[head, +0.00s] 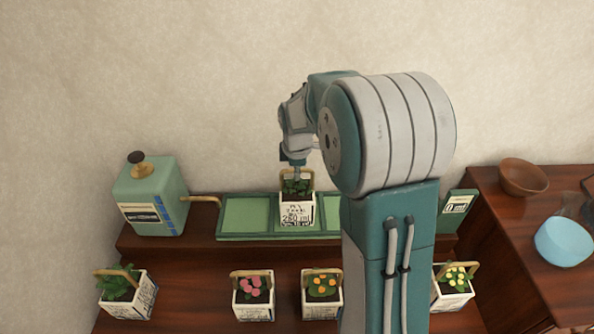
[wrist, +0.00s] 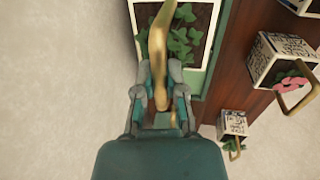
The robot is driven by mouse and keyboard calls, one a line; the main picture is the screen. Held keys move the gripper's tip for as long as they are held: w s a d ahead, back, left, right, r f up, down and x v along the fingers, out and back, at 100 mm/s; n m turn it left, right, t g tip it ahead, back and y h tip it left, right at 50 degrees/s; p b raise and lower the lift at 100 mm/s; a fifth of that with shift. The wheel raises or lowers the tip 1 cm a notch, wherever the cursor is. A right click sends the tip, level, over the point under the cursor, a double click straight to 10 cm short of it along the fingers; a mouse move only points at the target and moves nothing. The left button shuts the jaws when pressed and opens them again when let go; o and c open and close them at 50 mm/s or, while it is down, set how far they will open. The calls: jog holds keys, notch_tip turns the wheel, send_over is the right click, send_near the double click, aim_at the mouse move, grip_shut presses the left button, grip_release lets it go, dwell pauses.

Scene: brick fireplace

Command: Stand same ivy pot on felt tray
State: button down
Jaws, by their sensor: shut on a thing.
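The ivy pot (head: 297,214), a white square pot with black lettering, green leaves and a wooden hoop handle, is upright at the green felt tray (head: 248,215). I cannot tell whether its base touches the felt. My gripper (head: 294,170) is above the pot, shut on its handle. In the wrist view, my gripper (wrist: 160,92) has the tan handle (wrist: 158,50) between its fingers, with the ivy pot (wrist: 198,45) just beyond. The tray's green edge (wrist: 193,85) shows beside the pot there.
A green dispenser (head: 148,200) with a brass spout (head: 200,198) stands left of the tray. Pots with green leaves (head: 127,300), pink flowers (head: 253,302), orange flowers (head: 322,300) and yellow flowers (head: 453,290) line the lower shelf. A brown bowl (head: 524,178) and blue bowl (head: 563,245) are right.

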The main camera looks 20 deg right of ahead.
aim_at(297, 197)
jog(key=c, duration=0.7)
grip_release()
notch_tip(297, 197, up, 12)
jog(key=s, duration=0.2)
jog(key=s+a+m+t, duration=0.1)
jog(key=s+a+m, duration=0.2)
jog(key=s, duration=0.5)
jog(key=s+a+r+m+t, duration=0.1)
jog(key=s+a+m, duration=0.3)
jog(key=s+m, duration=0.2)
jog(key=s+a+m+t, duration=0.1)
jog(key=s+a+m, duration=0.2)
jog(key=s, duration=0.7)
jog(key=shift+s+a+r+m+t+y, duration=0.1)
jog(key=shift+a+r+m+t+y, duration=0.2)
jog(key=shift+m, duration=0.4)
jog(key=shift+d, duration=0.1)
